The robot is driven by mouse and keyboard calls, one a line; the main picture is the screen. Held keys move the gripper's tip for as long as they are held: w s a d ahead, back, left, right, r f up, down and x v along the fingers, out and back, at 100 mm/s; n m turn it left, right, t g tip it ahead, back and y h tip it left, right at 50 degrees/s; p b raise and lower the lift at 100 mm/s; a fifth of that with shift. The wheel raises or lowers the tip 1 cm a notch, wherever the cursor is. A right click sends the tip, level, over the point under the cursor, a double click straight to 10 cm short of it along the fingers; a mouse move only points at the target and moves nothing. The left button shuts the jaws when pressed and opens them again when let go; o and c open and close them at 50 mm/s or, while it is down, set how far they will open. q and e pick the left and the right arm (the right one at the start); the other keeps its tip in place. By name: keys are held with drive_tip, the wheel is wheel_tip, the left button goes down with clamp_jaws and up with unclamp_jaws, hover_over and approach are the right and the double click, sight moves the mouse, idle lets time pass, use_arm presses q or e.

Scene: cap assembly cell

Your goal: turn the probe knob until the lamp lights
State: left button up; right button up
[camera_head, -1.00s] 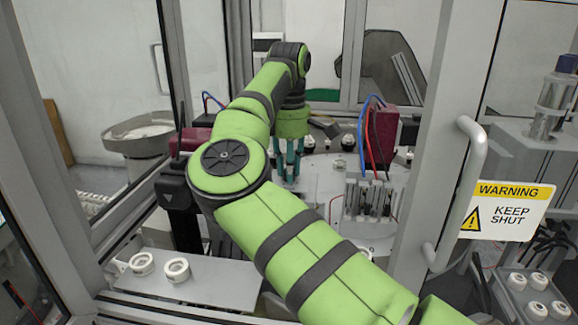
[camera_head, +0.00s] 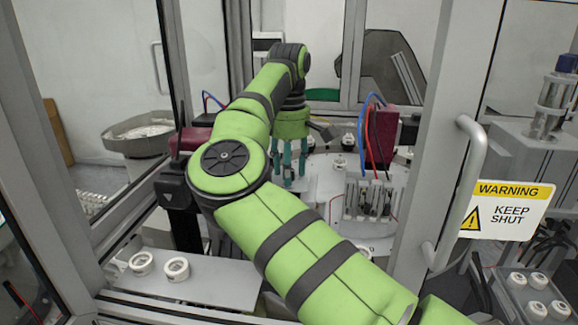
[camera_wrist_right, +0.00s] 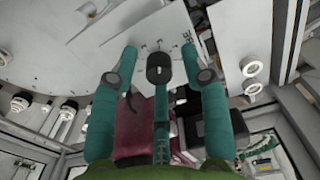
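My right gripper (camera_head: 288,175) points fingers-down over a pale plate (camera_head: 318,187) by the round table. In the right wrist view its teal fingers (camera_wrist_right: 159,62) stand apart, open, with no object clearly held. A dark rounded shape shows between them there; I cannot tell whether it is the probe knob or part of the middle finger. The pale plate (camera_wrist_right: 170,18) carries lettering ending in "BE", partly hidden. Contact with the knob cannot be made out. I cannot make out a lamp or whether one is lit. My left gripper is not in view.
A dark red block (camera_head: 382,135) with blue and red wires stands right of the gripper, by a rack (camera_head: 370,200). A second red block (camera_head: 190,139) is at left. White rings (camera_head: 176,268) lie on a front-left plate (camera_head: 215,283). Door frames flank my arm.

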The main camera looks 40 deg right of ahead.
wheel_tip(320, 180, up, 12)
idle(0.7)
drive_tip(key=shift+r, duration=0.1)
idle(0.9)
